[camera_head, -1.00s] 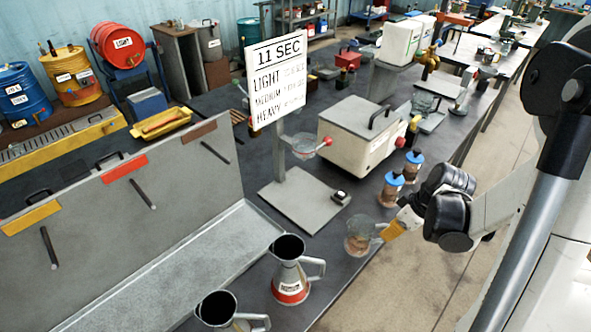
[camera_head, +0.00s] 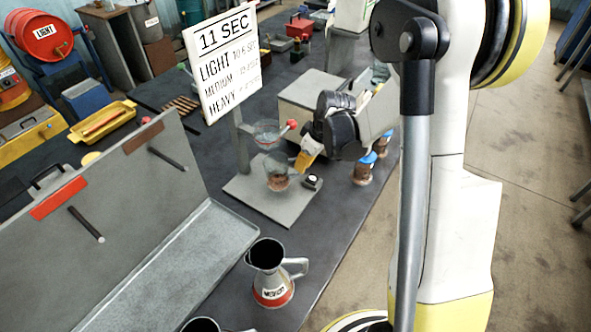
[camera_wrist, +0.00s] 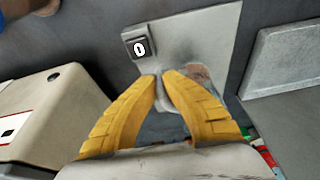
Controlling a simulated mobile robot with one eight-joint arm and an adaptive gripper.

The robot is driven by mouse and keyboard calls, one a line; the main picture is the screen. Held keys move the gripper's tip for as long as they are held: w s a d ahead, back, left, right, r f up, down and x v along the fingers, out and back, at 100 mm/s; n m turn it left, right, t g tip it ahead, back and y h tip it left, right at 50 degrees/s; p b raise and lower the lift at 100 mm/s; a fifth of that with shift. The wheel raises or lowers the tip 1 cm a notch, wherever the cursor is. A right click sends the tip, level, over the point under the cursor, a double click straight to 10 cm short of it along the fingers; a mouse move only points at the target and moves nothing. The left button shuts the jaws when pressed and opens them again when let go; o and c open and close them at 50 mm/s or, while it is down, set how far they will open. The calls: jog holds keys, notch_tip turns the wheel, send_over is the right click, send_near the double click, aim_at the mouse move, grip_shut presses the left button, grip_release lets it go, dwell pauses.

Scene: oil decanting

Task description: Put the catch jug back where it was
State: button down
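The catch jug (camera_head: 278,178) is clear with some brown oil in its lower part. My gripper (camera_head: 301,162) is shut on its handle side and holds it upright. The jug is over the grey base plate (camera_head: 250,201) of the sign stand, just below the clear funnel cup (camera_head: 266,135). I cannot tell whether the jug touches the plate. In the wrist view, my yellow fingers (camera_wrist: 161,78) close together, with part of the jug (camera_wrist: 196,73) showing beyond them; the fingers hide the rest.
A small timer (camera_head: 312,181) sits on the plate's right side. A pale box (camera_head: 307,98) stands behind, and blue-capped jars (camera_head: 365,168) stand to the right. A metal jug (camera_head: 272,270) stands in front. The sign (camera_head: 223,62) rises above the stand.

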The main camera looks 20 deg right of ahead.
jog(key=f, duration=0.1)
jog(key=w+a+f, duration=0.1)
jog(key=w+f+b, duration=0.1)
jog(key=shift+w+a+f, duration=0.15)
jog(key=shift+a+f, duration=0.1)
jog(key=shift+f, duration=0.15)
jog(key=c, duration=1.6)
grip_release()
